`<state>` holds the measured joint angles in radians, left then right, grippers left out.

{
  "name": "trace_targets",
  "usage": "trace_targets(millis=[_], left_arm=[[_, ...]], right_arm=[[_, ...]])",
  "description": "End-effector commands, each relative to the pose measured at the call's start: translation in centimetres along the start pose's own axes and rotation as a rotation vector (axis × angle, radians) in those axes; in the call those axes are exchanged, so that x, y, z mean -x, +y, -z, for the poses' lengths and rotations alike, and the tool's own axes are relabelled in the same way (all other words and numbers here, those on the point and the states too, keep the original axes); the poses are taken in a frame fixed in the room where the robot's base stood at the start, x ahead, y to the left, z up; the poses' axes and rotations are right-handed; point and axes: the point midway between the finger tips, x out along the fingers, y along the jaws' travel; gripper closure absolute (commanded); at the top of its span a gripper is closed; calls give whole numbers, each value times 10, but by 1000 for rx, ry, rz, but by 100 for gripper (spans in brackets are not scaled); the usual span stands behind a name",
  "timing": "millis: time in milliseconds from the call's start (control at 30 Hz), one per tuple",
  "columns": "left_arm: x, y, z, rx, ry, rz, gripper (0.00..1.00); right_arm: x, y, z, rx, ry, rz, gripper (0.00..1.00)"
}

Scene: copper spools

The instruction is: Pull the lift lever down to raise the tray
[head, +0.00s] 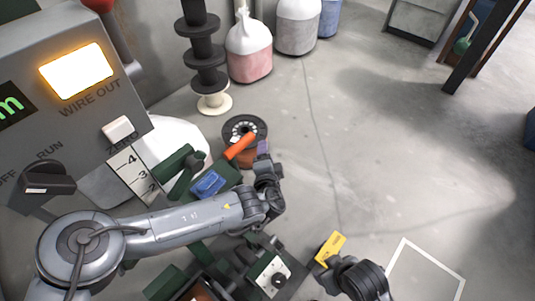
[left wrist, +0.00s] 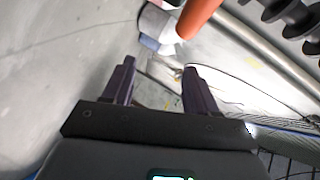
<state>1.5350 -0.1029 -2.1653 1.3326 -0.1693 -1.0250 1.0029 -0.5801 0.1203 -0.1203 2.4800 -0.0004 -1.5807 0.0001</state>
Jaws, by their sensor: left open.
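The lift lever shows as an orange-red handle (head: 240,146) in the head view, slanting up to the right in front of a spool. In the left wrist view the handle (left wrist: 197,14) enters at the top, beyond my fingertips. My left gripper (head: 263,148) is just right of the handle in the head view. In the left wrist view my left gripper (left wrist: 158,65) is open, with nothing between its fingers. My right gripper (head: 333,260) is low in the head view, beside a yellow piece (head: 331,249); its fingers are not clear. I cannot make out the tray surely.
A black-flanged spool (head: 244,127) with copper below stands behind the lever. A grey control panel (head: 75,125) fills the left.

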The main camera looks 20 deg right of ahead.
Motion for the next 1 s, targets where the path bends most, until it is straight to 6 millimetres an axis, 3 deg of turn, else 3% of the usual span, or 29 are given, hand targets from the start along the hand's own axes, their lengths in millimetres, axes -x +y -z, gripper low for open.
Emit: trace_targets(millis=[167,533,1000], left_arm=[[0,0,0,0,0,0,45],[0,0,0,0,0,0,100],[0,0,0,0,0,0,100]], right_arm=[[0,0,0,0,0,0,42],[0,0,0,0,-1,0,42],[0,0,0,0,0,0,42]])
